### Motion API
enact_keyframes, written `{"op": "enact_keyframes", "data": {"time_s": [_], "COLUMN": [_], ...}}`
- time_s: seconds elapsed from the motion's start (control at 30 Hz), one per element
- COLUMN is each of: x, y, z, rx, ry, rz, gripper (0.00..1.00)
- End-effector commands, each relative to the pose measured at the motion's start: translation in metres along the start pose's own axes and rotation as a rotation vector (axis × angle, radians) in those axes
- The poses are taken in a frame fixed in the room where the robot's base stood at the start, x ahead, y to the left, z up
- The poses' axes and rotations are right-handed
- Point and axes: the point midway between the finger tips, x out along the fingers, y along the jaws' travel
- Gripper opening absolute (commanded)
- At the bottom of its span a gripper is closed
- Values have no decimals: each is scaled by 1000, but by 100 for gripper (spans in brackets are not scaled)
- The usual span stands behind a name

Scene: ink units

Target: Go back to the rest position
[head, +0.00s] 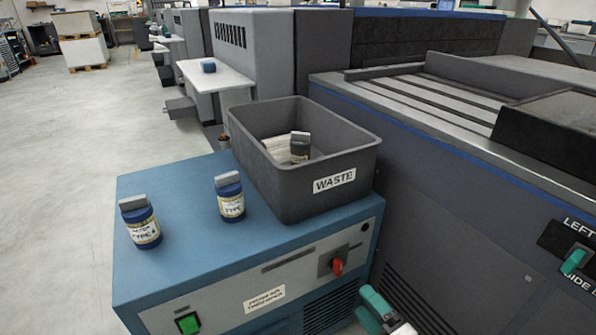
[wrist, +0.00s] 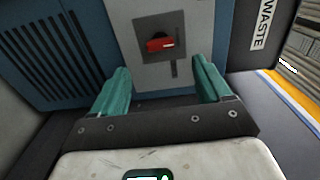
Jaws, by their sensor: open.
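My gripper (wrist: 160,88) shows in the wrist view with its two teal fingers spread apart and nothing between them. Beyond the fingers is the red switch (wrist: 159,44) on the front of the blue cabinet. In the head view my gripper (head: 371,312) is at the bottom edge, low in front of the cabinet, partly cut off by the frame. The red switch (head: 337,266) is above and left of it. The gripper appears apart from the cabinet and the switch.
Two blue ink units (head: 141,222) (head: 230,196) stand on the blue cabinet top (head: 185,265). A grey WASTE bin (head: 300,197) there holds a dark unit (head: 300,147). A large grey press (head: 450,215) stands at right. Open floor (head: 65,170) lies at left.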

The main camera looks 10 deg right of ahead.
Motion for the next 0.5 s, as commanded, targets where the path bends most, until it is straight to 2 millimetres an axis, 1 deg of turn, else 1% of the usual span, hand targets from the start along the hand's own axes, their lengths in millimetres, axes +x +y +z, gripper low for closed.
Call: {"op": "enact_keyframes", "data": {"time_s": [0.07,0.17,0.27,0.3,0.37,0.4,0.47,0.5], "x": [-2,-13,-37,-50,-73,-90,-117,-135], "y": [3,14,35,45,60,69,81,86], "z": [6,25,49,57,66,69,71,70], "rx": [-32,-150,-335,-416,-532,-603,-698,-753], "ry": [-24,-113,-253,-316,-409,-467,-547,-596], "rz": [21,101,243,312,423,501,618,693], "gripper": [77,77,77,77,77,77,77,77]}}
